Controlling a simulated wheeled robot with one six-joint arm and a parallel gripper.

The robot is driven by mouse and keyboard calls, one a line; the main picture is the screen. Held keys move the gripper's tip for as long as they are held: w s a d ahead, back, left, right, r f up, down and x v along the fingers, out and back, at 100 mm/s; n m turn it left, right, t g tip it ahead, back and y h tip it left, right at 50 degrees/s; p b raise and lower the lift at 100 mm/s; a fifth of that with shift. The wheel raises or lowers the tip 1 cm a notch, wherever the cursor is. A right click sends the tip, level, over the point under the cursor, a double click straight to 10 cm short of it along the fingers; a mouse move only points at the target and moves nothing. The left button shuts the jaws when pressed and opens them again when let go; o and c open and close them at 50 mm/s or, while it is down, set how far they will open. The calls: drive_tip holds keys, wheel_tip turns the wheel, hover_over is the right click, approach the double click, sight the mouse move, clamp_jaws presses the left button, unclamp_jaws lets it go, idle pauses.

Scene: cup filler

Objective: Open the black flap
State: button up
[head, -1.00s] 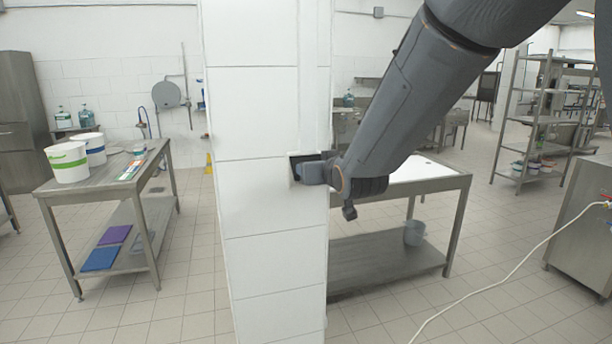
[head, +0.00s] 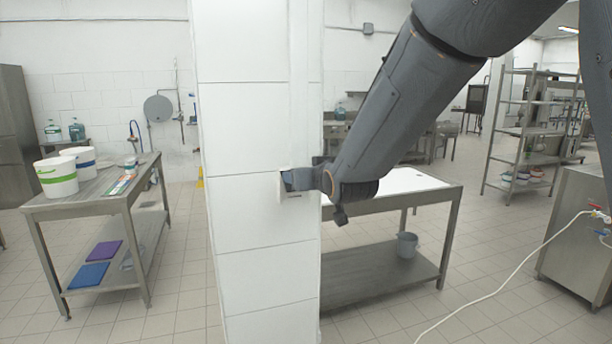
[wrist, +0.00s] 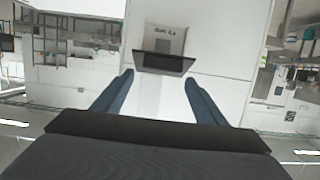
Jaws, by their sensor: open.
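A small pale box (head: 291,197) is mounted on the white tiled pillar (head: 262,240). In the wrist view the box (wrist: 165,38) has a light face with small dark marks, and the black flap (wrist: 163,63) spans its edge nearest my gripper. My gripper (wrist: 159,77) is open, its two blue-grey fingers apart on either side of the flap's lower edge, with nothing between them. In the head view my gripper (head: 298,179) is at the box and hides most of it, flap included. I cannot tell whether the fingers touch the flap.
A steel table (head: 110,190) with white buckets (head: 58,177) stands left of the pillar. A white-topped table (head: 425,188) stands behind it on the right. A shelf rack (head: 520,130) and a steel cabinet (head: 578,225) with a pale hose are at right. Floor between is clear.

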drive_tip(key=b+v, duration=0.2)
drive_tip(key=v, duration=0.6)
drive_tip(key=shift+w, duration=0.1)
